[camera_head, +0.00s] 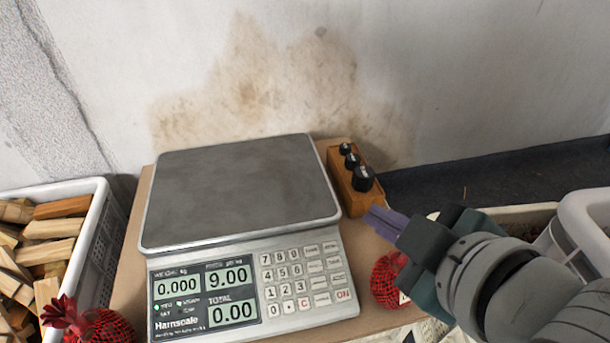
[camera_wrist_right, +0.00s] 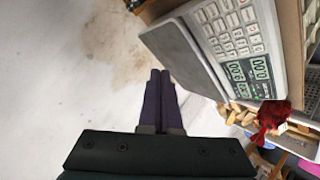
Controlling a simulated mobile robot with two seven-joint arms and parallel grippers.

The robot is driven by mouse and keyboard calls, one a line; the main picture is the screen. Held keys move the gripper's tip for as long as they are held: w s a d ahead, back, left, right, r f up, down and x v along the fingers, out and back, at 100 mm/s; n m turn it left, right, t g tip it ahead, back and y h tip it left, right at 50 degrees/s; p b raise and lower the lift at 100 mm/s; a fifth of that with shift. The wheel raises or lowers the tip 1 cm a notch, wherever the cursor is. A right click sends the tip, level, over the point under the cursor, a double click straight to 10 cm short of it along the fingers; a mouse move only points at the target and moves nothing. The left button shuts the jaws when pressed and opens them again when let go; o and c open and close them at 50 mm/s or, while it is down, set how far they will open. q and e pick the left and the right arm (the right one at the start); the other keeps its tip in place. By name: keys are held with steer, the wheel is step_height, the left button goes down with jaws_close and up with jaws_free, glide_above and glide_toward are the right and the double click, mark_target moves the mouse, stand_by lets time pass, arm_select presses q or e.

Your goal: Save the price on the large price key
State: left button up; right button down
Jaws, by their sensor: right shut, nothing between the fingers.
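The scale (camera_head: 240,200) stands on a brown board with its grey pan empty. Its display (camera_head: 205,295) reads weight 0.000, price 9.00 and total 0.00. The keypad (camera_head: 305,276) has number keys, a red C, a red ON and grey function keys at the right whose labels are too small to read. My right gripper (camera_head: 384,222) is shut and empty, to the right of the scale and above the board, apart from the keys. In the right wrist view its purple fingers (camera_wrist_right: 159,78) are together, with the keypad (camera_wrist_right: 232,28) beyond them to the right. My left gripper is not in view.
A wooden block with black weights (camera_head: 362,179) stands right of the pan. A red net bag (camera_head: 386,280) lies under my right gripper; another (camera_head: 100,326) is at front left. A white crate (camera_head: 97,215) holds wood pieces. The stained wall is behind.

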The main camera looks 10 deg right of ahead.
arm_select(q)
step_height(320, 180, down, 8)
steer(key=b, duration=0.5)
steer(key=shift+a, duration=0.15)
arm_select(e)
step_height(320, 180, down, 7)
steer(key=w+a+n+t, duration=0.1)
steer(key=shift+w+a+f+n+y, duration=0.15)
steer(key=shift+w+a+n+y, duration=0.15)
steer(key=shift+n+y, duration=0.1)
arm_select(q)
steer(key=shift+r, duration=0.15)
arm_select(e)
steer(key=b, duration=0.8)
glide_above(334, 263)
steer(key=s, duration=0.3)
steer(key=f, duration=0.6)
steer(key=shift+d+f, duration=0.25)
steer(key=shift+d, duration=0.15)
steer(key=shift+w+f+b, duration=0.35)
steer(key=shift+f+b, duration=0.3)
steer(key=shift+f, duration=0.2)
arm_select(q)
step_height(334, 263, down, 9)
